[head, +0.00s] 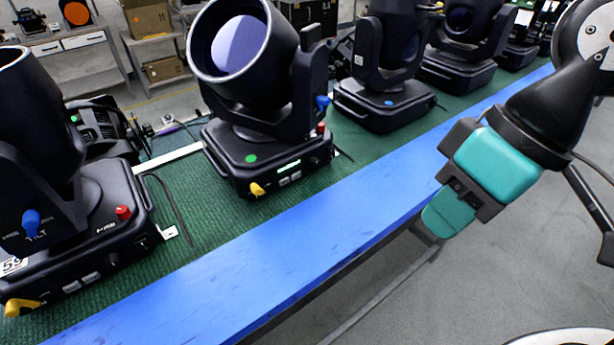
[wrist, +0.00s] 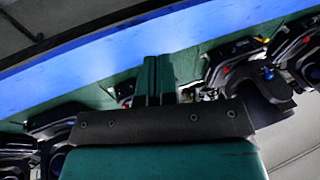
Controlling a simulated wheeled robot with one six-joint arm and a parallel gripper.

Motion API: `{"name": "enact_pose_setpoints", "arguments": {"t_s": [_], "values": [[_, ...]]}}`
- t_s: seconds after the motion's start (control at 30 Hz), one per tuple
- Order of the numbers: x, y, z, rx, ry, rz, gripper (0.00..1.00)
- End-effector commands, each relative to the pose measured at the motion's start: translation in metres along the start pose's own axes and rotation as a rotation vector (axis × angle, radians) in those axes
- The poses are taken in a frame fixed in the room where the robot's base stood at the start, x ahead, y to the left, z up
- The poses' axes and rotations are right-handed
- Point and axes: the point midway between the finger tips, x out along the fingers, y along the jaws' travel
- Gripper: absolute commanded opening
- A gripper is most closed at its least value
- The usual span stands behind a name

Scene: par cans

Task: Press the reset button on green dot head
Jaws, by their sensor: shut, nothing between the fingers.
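The green dot head (head: 240,60) is a black moving light left of centre on the bench in the head view. Its base (head: 225,165) carries a green dot (head: 251,158), a small lit display (head: 289,166), a yellow lever (head: 257,189) and a red knob (head: 320,127). A blue knob (head: 322,102) sits on its yoke. I cannot make out which control is the reset button. My teal gripper (head: 447,215) is shut and empty, right of this head and past the blue bench edge, apart from it. Its closed fingers also show in the wrist view (wrist: 158,75).
Another head (head: 85,225) with a red knob stands at the near left. A blue dot head (head: 385,95) stands behind to the right. The blue bench edge (head: 290,250) runs diagonally, with green mat (head: 185,195) behind it. Grey floor (head: 490,280) is clear in front.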

Motion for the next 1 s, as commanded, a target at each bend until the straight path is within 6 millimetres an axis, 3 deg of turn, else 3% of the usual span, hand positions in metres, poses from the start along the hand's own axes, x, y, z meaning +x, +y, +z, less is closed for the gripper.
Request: {"name": "enact_pose_setpoints", "arguments": {"t_s": [0.27, 0.43, 0.57, 0.7, 0.83, 1.0], "values": [[0.002, 0.0, -0.003, 0.006, 0.005, -0.005, 0.0], [0.026, 0.004, -0.035, 0.078, 0.056, -0.063, 0.0], [0.067, 0.014, -0.08, 0.214, 0.146, -0.145, 0.0], [0.122, 0.03, -0.121, 0.411, 0.259, -0.231, 0.0], [0.172, 0.048, -0.142, 0.596, 0.356, -0.283, 0.0], [0.219, 0.071, -0.149, 0.781, 0.452, -0.309, 0.0]]}}
